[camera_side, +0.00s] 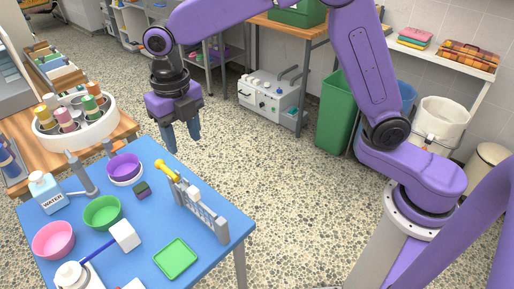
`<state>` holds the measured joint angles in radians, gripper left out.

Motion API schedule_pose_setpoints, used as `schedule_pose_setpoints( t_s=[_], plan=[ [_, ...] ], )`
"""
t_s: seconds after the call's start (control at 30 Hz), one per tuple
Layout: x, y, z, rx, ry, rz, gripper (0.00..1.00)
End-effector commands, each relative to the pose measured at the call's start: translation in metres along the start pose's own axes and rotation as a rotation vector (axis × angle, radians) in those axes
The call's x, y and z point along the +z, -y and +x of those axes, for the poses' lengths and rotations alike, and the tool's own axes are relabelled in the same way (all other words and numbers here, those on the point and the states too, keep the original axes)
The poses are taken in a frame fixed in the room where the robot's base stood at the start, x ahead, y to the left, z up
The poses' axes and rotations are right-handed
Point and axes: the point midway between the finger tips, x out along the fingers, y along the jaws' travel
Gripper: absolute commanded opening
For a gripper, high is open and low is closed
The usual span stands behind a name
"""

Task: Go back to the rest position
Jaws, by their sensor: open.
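My gripper (182,137) hangs at the end of my purple arm, above and near the far right edge of the blue table (222,236). It points downward, its two dark blue fingers are apart, and nothing shows between them. It is clear of the things on the table as far as this view shows. Just below and left of it stand a purple bowl (124,165) and a small dark green block (142,189).
The table holds a pink bowl (53,239), a green bowl (102,211), a water bottle (47,192), a grey rack (204,215) with a yellow item (166,171) and a green tray (176,259). A white round organizer (80,131) stands behind left. Speckled floor (285,190) lies open to the right.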

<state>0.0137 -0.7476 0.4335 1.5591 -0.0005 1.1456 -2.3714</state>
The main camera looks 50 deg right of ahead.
Motion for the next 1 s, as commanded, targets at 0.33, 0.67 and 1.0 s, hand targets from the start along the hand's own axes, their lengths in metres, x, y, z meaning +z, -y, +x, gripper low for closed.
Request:
schedule_pose_setpoints(
  t_s=[0.33, 0.67, 1.0],
  plan=[
    [-0.071, 0.050, -0.011, 0.009, 0.003, 0.535, 0.49],
    [-0.150, 0.116, -0.010, 0.017, -0.001, 1.123, 0.49],
    [-0.228, 0.190, 0.005, 0.025, -0.013, 1.714, 0.49]
  ],
)
